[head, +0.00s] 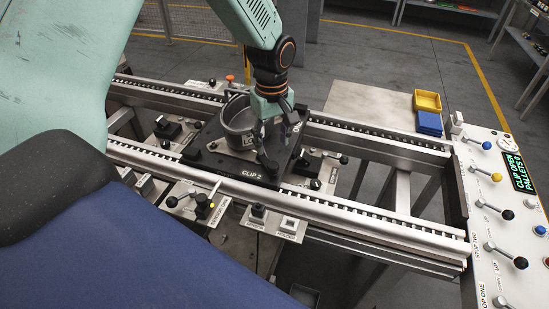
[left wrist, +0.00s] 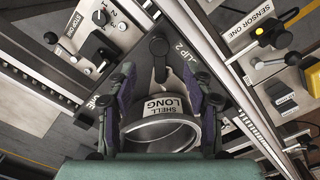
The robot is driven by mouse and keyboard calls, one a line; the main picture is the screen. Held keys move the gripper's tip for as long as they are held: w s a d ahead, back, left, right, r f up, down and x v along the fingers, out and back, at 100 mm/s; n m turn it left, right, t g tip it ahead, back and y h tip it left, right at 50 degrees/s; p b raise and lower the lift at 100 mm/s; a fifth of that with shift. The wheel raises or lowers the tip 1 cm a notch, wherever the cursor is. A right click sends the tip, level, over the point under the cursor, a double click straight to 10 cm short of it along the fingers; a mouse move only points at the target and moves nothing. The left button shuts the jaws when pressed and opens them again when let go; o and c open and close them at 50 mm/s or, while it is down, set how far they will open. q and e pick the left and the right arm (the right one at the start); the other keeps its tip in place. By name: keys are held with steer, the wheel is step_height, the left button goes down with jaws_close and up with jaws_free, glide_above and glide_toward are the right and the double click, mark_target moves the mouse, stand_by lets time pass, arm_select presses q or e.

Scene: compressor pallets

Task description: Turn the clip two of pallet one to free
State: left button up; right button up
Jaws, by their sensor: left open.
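Pallet one seems to be the black plate (head: 212,163) on the rails in the head view. It carries a grey cylindrical shell (head: 238,122), labelled "SHELL LONG" in the left wrist view (left wrist: 165,108). The clip two label (head: 252,175) is on the plate's near edge; in the left wrist view it is partly covered. A dark clip lever with a round knob (left wrist: 158,46) stands beside the shell there, by that label. My left gripper (head: 276,137) is open above the plate. Its fingers (left wrist: 161,75) are spread either side of the lever, no grip visible. My right gripper is not seen.
Roller rails (head: 390,140) run along both sides of the pallet. Stations with black knobs and levers, including SENSOR ONE (left wrist: 270,22), stand close by. A lever panel (head: 485,250) is at right, its display (head: 518,172) reading "CLIP OPEN PALLETS 0". Yellow (head: 427,101) and blue bins (head: 429,123) sit behind.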

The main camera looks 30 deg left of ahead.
mark_target(274, 165)
arm_select(q)
steer(key=shift+s+d+f, duration=0.15)
steer(key=shift+d+f, duration=0.65)
steer(key=shift+f, duration=0.25)
steer(key=f, duration=0.1)
steer(key=a+f, duration=0.1)
steer(key=f, duration=0.1)
steer(key=a+f, duration=0.1)
steer(key=f, duration=0.1)
steer(key=shift+d+f, duration=0.15)
steer(key=shift+d, duration=0.7)
steer(key=shift+a+f, duration=0.1)
steer(key=shift+a, duration=0.55)
steer(key=c, duration=0.4)
steer(key=shift+d, duration=0.4)
steer(key=c, duration=0.4)
steer(key=shift+c, duration=0.9)
steer(key=shift+a, duration=0.2)
jaws_close()
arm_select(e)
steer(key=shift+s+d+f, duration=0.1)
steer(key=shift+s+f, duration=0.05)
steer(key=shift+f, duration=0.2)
